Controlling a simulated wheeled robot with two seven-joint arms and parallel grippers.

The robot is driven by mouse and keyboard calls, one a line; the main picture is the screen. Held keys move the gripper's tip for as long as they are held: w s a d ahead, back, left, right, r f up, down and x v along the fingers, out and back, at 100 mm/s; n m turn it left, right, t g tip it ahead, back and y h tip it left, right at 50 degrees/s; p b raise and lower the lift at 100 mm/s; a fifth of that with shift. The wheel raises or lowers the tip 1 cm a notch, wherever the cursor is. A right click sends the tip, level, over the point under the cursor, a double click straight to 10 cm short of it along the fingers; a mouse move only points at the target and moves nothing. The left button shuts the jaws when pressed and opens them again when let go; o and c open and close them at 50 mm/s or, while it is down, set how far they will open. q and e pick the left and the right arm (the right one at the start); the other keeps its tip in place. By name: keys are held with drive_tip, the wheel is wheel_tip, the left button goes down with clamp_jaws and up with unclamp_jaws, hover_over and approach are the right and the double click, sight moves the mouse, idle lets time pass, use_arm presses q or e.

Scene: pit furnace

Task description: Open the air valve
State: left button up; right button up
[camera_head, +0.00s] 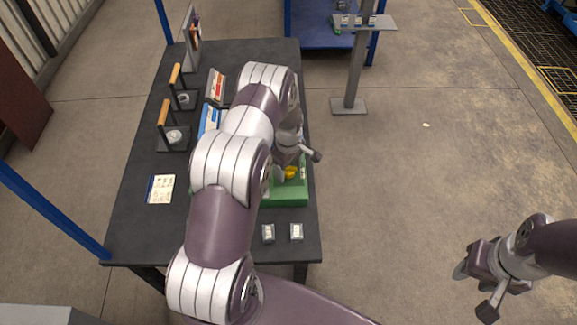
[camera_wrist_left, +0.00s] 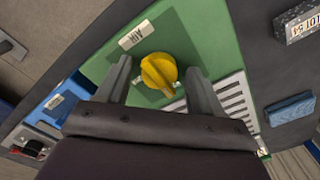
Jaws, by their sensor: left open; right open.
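A yellow valve knob (camera_wrist_left: 158,73) with a raised grip bar sits on a green box (camera_head: 288,194). In the left wrist view a white label (camera_wrist_left: 136,35) with dark letters, upside down, is beside the knob. The knob also shows in the head view (camera_head: 291,173), partly hidden by my left gripper (camera_head: 288,164). My left gripper is open, its two fingers on either side of the knob in the left wrist view (camera_wrist_left: 158,67); I cannot tell whether they touch it. My right gripper (camera_head: 466,270) is open and empty over the floor, right of the table.
The box stands on a dark table (camera_head: 128,225). Two small blocks (camera_head: 268,233) lie near the front edge. A grey post (camera_head: 354,75) stands behind. The floor at right is mostly clear.

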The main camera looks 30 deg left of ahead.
use_arm(q)
drive_tip(key=shift+d, duration=0.1)
drive_tip(key=c, duration=1.1)
drive_tip(key=shift+o, duration=0.2)
drive_tip(key=shift+m, duration=0.3)
drive_tip(key=m+b, duration=0.1)
drive_tip(key=m, duration=0.2)
drive_tip(key=shift+s+f, duration=0.1)
drive_tip(key=m+b, duration=0.1)
drive_tip(key=m, duration=0.4)
drive_tip(key=m+b, duration=0.1)
drive_tip(key=m, duration=0.8)
drive_tip(key=shift+b, duration=0.4)
drive_tip(key=shift+s+m, duration=0.1)
drive_tip(key=shift+m, duration=0.3)
